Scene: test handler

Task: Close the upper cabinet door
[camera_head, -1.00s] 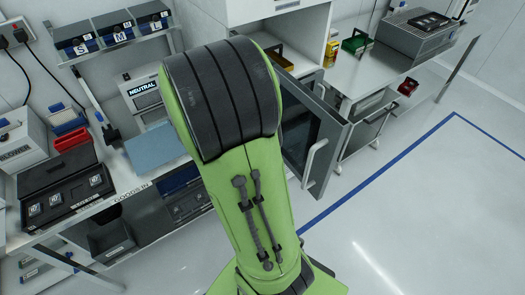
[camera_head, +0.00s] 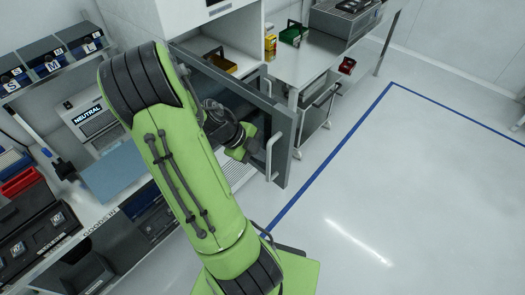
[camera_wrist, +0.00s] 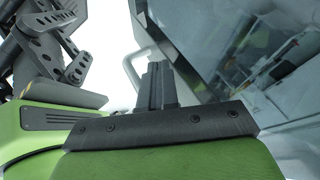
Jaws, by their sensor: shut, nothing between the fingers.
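The grey-framed cabinet door (camera_head: 281,118) with a dark glass pane stands open, swung out from the white cabinet (camera_head: 178,17). Its pale bar handle (camera_head: 270,157) is near the free edge. In the wrist view the glass pane (camera_wrist: 235,45) fills the upper right, and the handle (camera_wrist: 132,66) shows just left of my fingers. My gripper (camera_wrist: 155,75) is shut and empty, close to the door beside the handle. I cannot tell whether it touches the door.
A worktop (camera_head: 300,62) with a green bin (camera_head: 294,33) stands to the right, with a cart (camera_head: 318,105) below. Shelves with labelled boxes (camera_head: 47,58) are at left. The floor at right is clear.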

